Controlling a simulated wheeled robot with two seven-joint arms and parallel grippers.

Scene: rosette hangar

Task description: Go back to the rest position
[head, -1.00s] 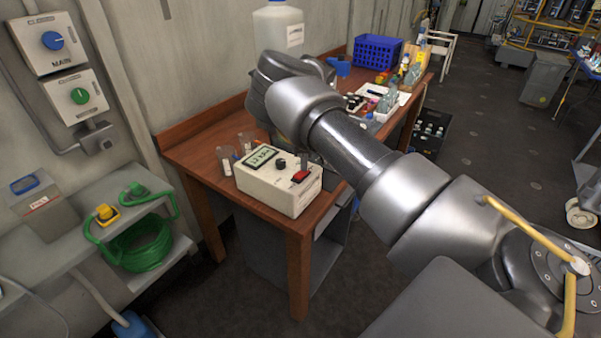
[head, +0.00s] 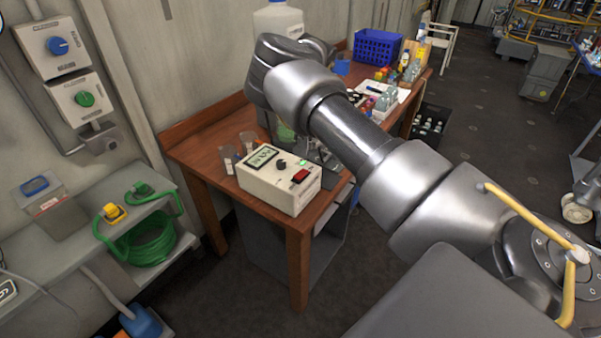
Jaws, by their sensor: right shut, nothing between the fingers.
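My right arm comes in from the lower right and reaches over the wooden bench. My right gripper (head: 318,48) is at its far end, in front of the large white jug (head: 279,20). It is shut and empty; the arm's own links hide much of it, and the fingertips are hard to make out. Below the arm, a white meter box (head: 278,181) with a display and a red switch stands on the wooden bench (head: 298,240), apart from the arm. My left gripper is not in view.
A blue basket (head: 378,47), bottles and a white tray stand at the bench's far end. A black crate (head: 428,128) with bottles is on the floor beyond. At left, a grey shelf (head: 75,255) holds a green hose coil (head: 147,243). Dark floor at right is mostly open.

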